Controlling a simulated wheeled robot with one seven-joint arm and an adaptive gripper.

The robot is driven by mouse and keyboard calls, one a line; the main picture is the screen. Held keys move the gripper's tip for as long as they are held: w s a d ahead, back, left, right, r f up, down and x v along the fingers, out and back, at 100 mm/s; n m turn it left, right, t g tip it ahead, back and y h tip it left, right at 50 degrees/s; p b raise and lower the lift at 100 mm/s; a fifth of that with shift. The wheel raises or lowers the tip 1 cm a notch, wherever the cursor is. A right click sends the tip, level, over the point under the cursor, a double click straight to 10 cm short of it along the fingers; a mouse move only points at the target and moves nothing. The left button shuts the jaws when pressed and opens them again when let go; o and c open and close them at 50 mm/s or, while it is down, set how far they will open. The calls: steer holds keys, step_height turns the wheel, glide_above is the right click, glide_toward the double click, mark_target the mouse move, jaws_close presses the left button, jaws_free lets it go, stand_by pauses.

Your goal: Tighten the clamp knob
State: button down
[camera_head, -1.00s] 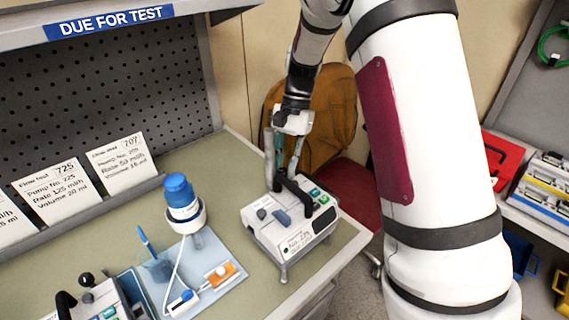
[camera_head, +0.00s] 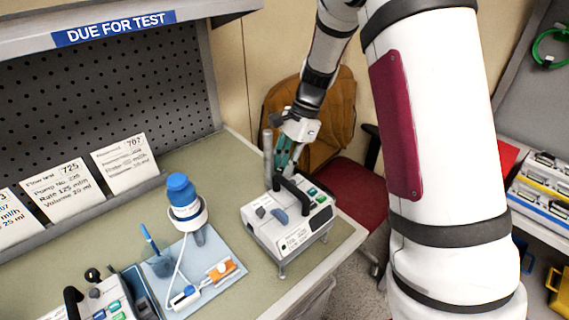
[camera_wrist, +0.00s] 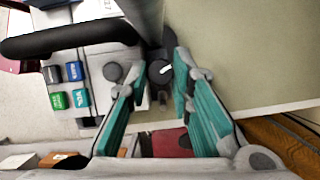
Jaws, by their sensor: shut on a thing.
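The infusion pump (camera_head: 297,238), a white box with a black carry handle (camera_head: 295,192), stands near the bench's right edge. A grey upright pole (camera_head: 268,158) rises at its back. My gripper (camera_head: 289,162) points down behind the pump, beside the pole. In the wrist view the dark round clamp knob (camera_wrist: 159,71) with a white mark lies between the teal fingers of my gripper (camera_wrist: 158,82), next to the pole (camera_wrist: 146,15). My gripper is shut on the knob. In the head view the knob is hidden by the pump and the fingers.
A blue-capped bottle (camera_head: 182,196) stands in a holder over a pale blue tray (camera_head: 208,269) to the left. Another pump (camera_head: 100,303) is at the bottom left. Cards (camera_head: 125,165) lean at the back. An orange-brown covered chair (camera_head: 335,115) is behind the bench's right edge.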

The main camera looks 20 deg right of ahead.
steer(key=shift+s+m+t, duration=0.1)
steer(key=shift+m+t, duration=0.2)
steer(key=shift+m, duration=0.5)
steer(key=c, duration=1.4)
jaws_free()
